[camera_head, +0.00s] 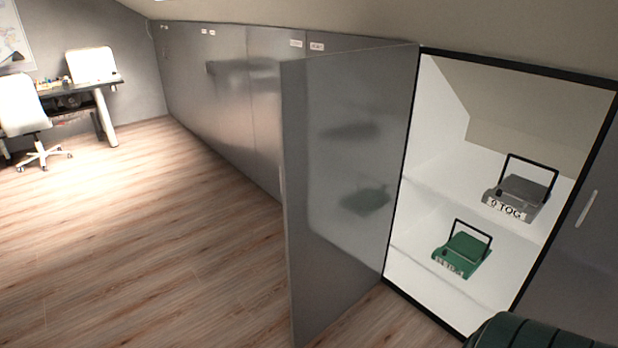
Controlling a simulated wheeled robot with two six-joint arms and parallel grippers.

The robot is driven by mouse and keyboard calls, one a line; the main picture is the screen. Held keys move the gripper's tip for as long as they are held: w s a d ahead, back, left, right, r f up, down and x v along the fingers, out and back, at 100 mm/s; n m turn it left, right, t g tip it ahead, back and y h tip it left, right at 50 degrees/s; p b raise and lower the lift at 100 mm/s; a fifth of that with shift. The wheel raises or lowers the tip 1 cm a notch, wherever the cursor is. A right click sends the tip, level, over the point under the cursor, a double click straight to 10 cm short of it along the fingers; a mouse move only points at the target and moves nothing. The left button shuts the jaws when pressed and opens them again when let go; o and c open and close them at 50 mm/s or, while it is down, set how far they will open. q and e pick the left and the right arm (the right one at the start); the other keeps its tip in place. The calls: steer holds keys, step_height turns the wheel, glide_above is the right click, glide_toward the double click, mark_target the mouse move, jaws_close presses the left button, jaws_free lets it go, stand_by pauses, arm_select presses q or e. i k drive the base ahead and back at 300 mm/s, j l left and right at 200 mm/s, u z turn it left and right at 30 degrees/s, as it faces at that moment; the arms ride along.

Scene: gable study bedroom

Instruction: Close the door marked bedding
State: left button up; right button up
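One grey cupboard door (350,180) stands wide open, swung out into the room from the left side of a lit white cupboard opening (425,150). I see its glossy inner face, which mirrors the boxes, and a bit of handle at its free edge (283,185). No marking shows on this face, so I cannot tell whether it is the bedding door. Small white labels (317,46) on the fronts behind it are too small to read. Neither of my grippers is in view.
Inside the cupboard, a grey box (520,196) and a green box (464,256), both with black handles, sit on white shelves. A dark green ribbed object (535,335) stands at the bottom right, near the opening. The wooden floor (150,240) is clear; a desk (85,87) and white chair (22,105) stand far left.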

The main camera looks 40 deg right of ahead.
mark_target(344, 117)
steer(key=i+j+z, duration=0.15)
steer(key=i, duration=0.35)
steer(key=i+j+z, duration=0.15)
steer(key=i, duration=0.35)
steer(key=i+j+z, duration=0.1)
steer(key=i, duration=0.35)
steer(key=i+j+z, duration=0.1)
steer(key=z, duration=0.35)
steer(key=i+j+z, duration=0.25)
steer(key=z, duration=0.15)
steer(key=i+j+z, duration=0.2)
steer(key=z, duration=0.25)
steer(key=i+j+z, duration=0.15)
steer(key=j+z, duration=0.5)
steer(key=z, duration=0.2)
steer(key=i+j+z, duration=0.15)
steer(key=j+z, duration=0.2)
steer(key=i+j+z, duration=0.1)
steer(key=j+z, duration=0.55)
